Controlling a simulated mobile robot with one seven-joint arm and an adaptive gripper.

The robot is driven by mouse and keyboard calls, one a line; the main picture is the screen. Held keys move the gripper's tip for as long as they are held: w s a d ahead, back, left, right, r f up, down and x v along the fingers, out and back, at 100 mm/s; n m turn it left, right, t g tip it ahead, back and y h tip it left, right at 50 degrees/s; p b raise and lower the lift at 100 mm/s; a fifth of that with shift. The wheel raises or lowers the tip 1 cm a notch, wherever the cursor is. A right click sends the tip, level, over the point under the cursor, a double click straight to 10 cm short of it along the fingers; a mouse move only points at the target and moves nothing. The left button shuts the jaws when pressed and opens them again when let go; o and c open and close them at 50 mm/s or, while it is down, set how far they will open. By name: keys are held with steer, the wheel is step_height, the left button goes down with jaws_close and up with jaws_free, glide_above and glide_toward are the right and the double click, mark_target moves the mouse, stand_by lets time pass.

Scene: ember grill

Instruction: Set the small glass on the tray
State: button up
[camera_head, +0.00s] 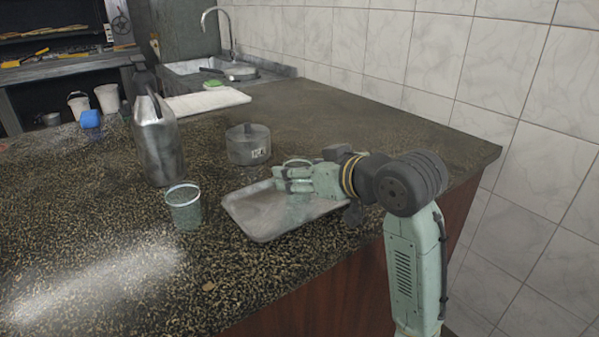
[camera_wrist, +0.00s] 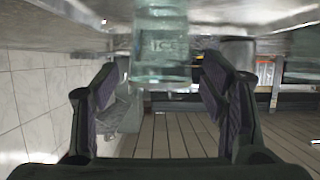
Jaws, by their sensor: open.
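The metal tray (camera_head: 262,213) lies on the counter near its front edge. A clear greenish glass with raised lettering (camera_wrist: 160,45) is between my fingers in the wrist view, where the picture looks upside down. In the head view its rim (camera_head: 297,162) shows above my gripper, and its lower part seems to stand on the tray. My gripper (camera_head: 283,180) is over the tray, its fingers hiding the glass's middle. In the wrist view my gripper (camera_wrist: 158,88) is open, with a finger on each side of the glass and gaps visible.
Another clear tumbler (camera_head: 184,207) stands left of the tray. A tall metal jug (camera_head: 158,140) is at the back left. A white board (camera_head: 207,102) and a sink lie farther back.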

steer(key=b+v, duration=0.1)
steer(key=v, duration=0.9)
steer(key=shift+s+d, duration=0.2)
steer(key=shift+s, duration=0.05)
